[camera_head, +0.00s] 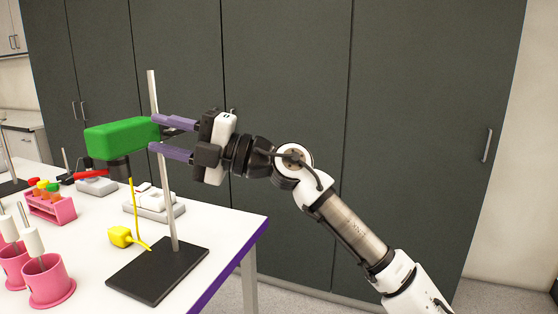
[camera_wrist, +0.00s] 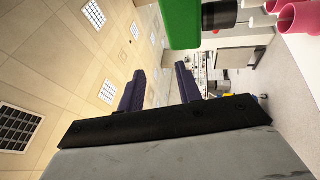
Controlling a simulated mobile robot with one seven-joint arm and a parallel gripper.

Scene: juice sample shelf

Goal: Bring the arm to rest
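My gripper (camera_head: 154,133) is raised above the right part of the white table, with its two purple fingers apart and pointing left. In the wrist view the fingers (camera_wrist: 160,72) also stand apart, with nothing held between them. My arm reaches up to it from the lower right. A green block-shaped body with a dark lower part (camera_head: 118,138) is close to the fingertips in the head view. It shows at the top of the wrist view (camera_wrist: 180,22), outside the gap between the fingers. I cannot tell whether it touches a finger.
A metal rod (camera_head: 174,215) rises from a black base plate (camera_head: 158,272) beside my fingers. The table (camera_head: 228,228) also holds pink cups (camera_head: 48,280), a pink rack (camera_head: 50,208), a yellow item (camera_head: 121,236) and a grey-white device (camera_head: 154,202). Dark cabinets (camera_head: 410,130) stand behind.

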